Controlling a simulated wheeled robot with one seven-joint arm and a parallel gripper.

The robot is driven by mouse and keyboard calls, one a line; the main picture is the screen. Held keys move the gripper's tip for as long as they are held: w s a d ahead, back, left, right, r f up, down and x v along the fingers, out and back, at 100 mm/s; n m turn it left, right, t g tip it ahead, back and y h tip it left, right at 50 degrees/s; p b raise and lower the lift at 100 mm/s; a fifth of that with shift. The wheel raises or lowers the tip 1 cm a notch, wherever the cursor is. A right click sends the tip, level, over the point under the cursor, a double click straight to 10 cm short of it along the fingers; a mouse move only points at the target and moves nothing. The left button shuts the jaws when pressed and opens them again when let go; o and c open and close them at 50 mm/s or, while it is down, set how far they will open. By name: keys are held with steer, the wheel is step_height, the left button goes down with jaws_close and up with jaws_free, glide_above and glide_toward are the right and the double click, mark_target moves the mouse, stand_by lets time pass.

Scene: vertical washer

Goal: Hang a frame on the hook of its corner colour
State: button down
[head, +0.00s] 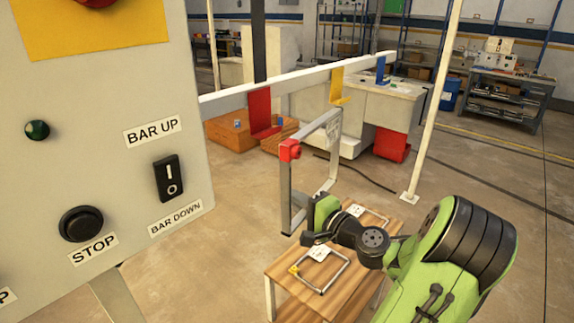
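A grey rectangular frame with a red corner block (290,150) stands upright in the air in the head view. My gripper (318,214) is at the frame's lower part and appears shut on it; the fingertips are largely hidden. The red hook (260,110) hangs from a white bar (300,79), just up and left of the red corner; they look apart. The yellow hook (337,86) and blue hook (381,70) are farther right along the bar. A frame with a yellow corner (321,269) lies on the wooden table (290,296). Another frame (372,215) lies behind it, partly hidden.
A control panel (110,130) with a BAR UP/BAR DOWN switch (168,179) and a STOP button (81,223) fills the left. A white post (436,100) stands right of the bar. Open floor (480,190) lies at the right.

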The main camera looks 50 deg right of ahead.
steer(key=w+f+p, duration=0.3)
steer(key=w, duration=1.1)
steer(key=shift+w+a, duration=0.2)
steer(key=shift+w, duration=0.05)
steer(key=shift+f+b, duration=0.65)
steer(key=shift+f, duration=0.05)
stand_by(1.0)
steer(key=shift+a+f, duration=0.1)
steer(key=shift+s+f, duration=0.2)
steer(key=shift+f, duration=0.15)
steer(key=c, duration=1.4)
jaws_free()
steer(key=o, duration=0.3)
steer(key=shift+w, duration=0.25)
